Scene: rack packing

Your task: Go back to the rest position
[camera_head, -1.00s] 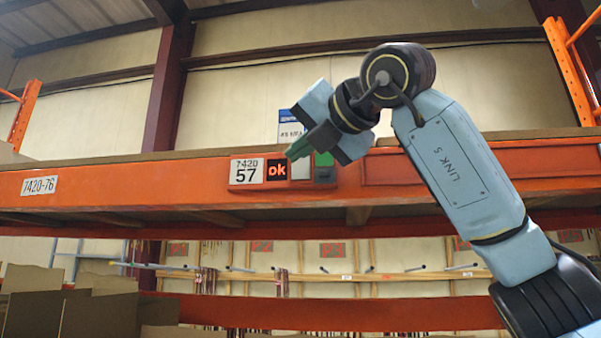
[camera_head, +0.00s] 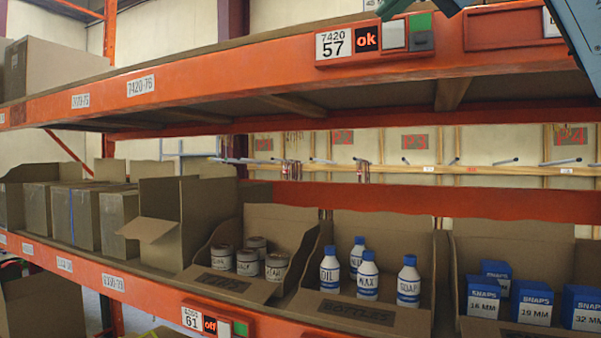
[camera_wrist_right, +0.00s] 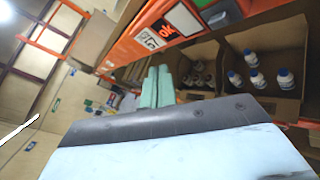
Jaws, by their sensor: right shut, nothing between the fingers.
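My right gripper (camera_head: 392,9) shows only in part at the top edge of the head view, with green fingers just above the panel marked 57 (camera_head: 376,40). In the right wrist view its green fingers (camera_wrist_right: 157,86) are together and hold nothing. The panel has a lit "ok" display, a white button and a green-and-grey part; it also shows in the wrist view (camera_wrist_right: 182,20). A piece of my right arm (camera_head: 578,35) is in the upper right corner. My left gripper is in neither view.
The orange upper beam (camera_head: 230,82) crosses the head view. On the lower shelf stand a carton of cans (camera_head: 232,285), a carton of white-and-blue bottles (camera_head: 390,315) and a carton of blue SNAPS boxes (camera_head: 525,240). Brown cartons (camera_head: 62,60) stand at left.

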